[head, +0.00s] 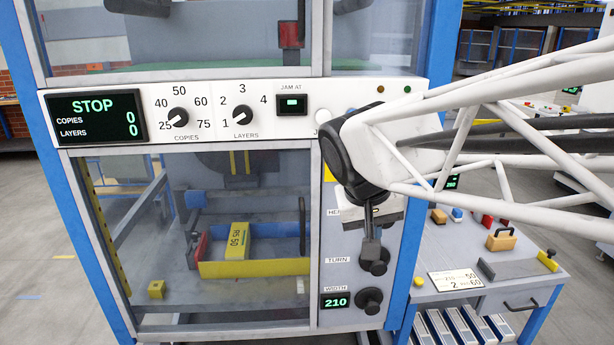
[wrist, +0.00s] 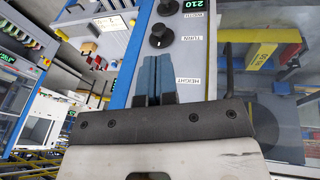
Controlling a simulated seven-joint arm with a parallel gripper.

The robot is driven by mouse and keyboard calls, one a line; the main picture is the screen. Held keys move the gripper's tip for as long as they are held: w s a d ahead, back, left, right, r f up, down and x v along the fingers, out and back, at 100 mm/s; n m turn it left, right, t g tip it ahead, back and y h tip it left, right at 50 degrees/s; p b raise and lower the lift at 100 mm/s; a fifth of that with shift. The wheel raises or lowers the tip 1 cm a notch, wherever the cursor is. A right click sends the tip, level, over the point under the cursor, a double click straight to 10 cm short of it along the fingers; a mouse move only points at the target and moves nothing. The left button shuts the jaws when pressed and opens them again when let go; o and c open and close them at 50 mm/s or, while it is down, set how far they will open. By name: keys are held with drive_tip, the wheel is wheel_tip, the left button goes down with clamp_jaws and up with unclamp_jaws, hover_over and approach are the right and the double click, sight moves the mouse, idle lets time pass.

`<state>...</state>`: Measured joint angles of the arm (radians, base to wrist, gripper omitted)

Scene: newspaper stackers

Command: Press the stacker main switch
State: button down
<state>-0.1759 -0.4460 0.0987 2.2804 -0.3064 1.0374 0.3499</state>
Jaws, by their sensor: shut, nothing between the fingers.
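The stacker's white control panel (head: 215,118) spans the cabinet front. Its display (head: 96,117) reads STOP, copies 0, layers 0. In the wrist view, the blue-grey fingertips of my gripper (wrist: 153,72) are together and empty.
The COPIES knob (head: 177,118), LAYERS knob (head: 244,116) and JAM AT display (head: 291,103) are left of my arm. The WIDTH knob (head: 369,300) is below. A side table (head: 455,245) with blocks stands right.

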drive_tip(key=w+a+r+h, duration=0.1)
drive_tip(key=w+a+r, duration=0.3)
drive_tip(key=w, duration=0.4)
drive_tip(key=t+h, duration=0.2)
approach(319, 178)
drive_tip(key=s+r, duration=0.2)
drive_tip(key=s, duration=0.1)
drive_tip(key=shift+s+a+m, duration=0.15)
drive_tip(key=shift+a+m, duration=0.25)
drive_tip(key=shift+a, duration=0.05)
drive_tip(key=shift+d+f, duration=0.1)
drive_tip(key=shift+f, duration=0.05)
drive_tip(key=x, duration=1)
drive_tip(key=shift+d, duration=1.05)
drive_tip(key=shift+s+d, duration=0.1)
drive_tip(key=shift+d, duration=0.85)
